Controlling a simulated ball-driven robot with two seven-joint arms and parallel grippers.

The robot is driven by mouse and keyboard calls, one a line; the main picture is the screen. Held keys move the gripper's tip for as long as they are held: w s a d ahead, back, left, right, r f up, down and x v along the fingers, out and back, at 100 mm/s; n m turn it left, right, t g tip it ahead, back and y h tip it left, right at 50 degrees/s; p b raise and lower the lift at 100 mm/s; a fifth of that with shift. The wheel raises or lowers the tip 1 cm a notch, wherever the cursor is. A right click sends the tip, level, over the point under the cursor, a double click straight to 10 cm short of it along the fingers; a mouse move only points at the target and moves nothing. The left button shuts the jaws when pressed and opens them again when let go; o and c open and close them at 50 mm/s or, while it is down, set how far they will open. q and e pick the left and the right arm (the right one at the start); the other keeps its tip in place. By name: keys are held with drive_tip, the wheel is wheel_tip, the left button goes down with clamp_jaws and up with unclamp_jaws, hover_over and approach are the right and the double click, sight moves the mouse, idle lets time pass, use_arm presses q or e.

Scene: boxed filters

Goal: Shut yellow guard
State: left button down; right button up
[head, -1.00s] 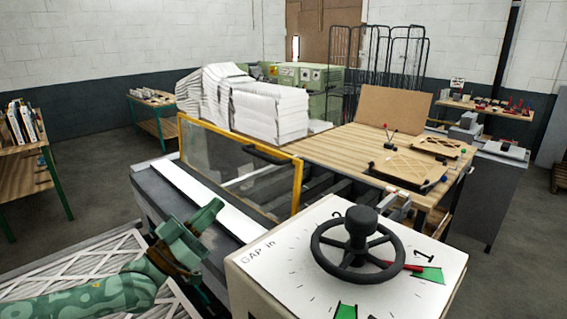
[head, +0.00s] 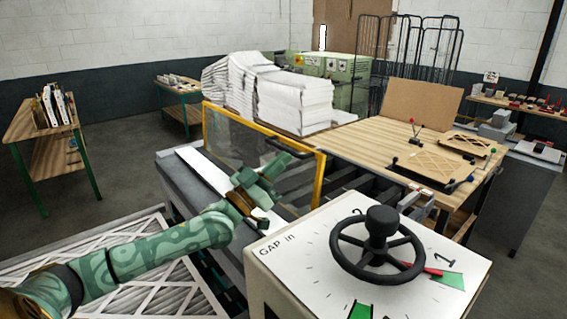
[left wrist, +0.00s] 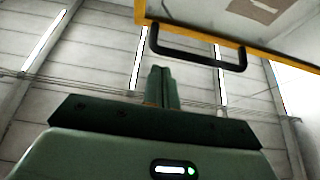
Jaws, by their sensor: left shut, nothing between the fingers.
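The yellow guard (head: 321,178) is a clear panel in a yellow frame, standing raised on the grey machine. Its black handle (head: 289,148) is on the top bar. My left gripper (head: 278,164) is in front of the panel, just below the handle in the picture. In the left wrist view, its two fingers (left wrist: 161,72) are together and empty. They point up towards the black handle (left wrist: 196,63) and the yellow frame (left wrist: 232,42) above. I see a small gap between fingertips and handle, but cannot tell the depth. My right gripper is out of view.
A box with a black handwheel (head: 379,246) and a gap dial stands at the front right. White filter stacks (head: 290,103) sit behind the guard. A wooden table (head: 370,140) is at the right. Pleated filters (head: 165,285) lie under my left arm.

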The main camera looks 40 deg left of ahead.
use_arm(q)
drive_tip(key=shift+w+d+f, duration=0.15)
drive_tip(key=shift+w+f, duration=0.05)
drive_tip(key=shift+w, duration=0.4)
drive_tip(key=shift+r, duration=0.1)
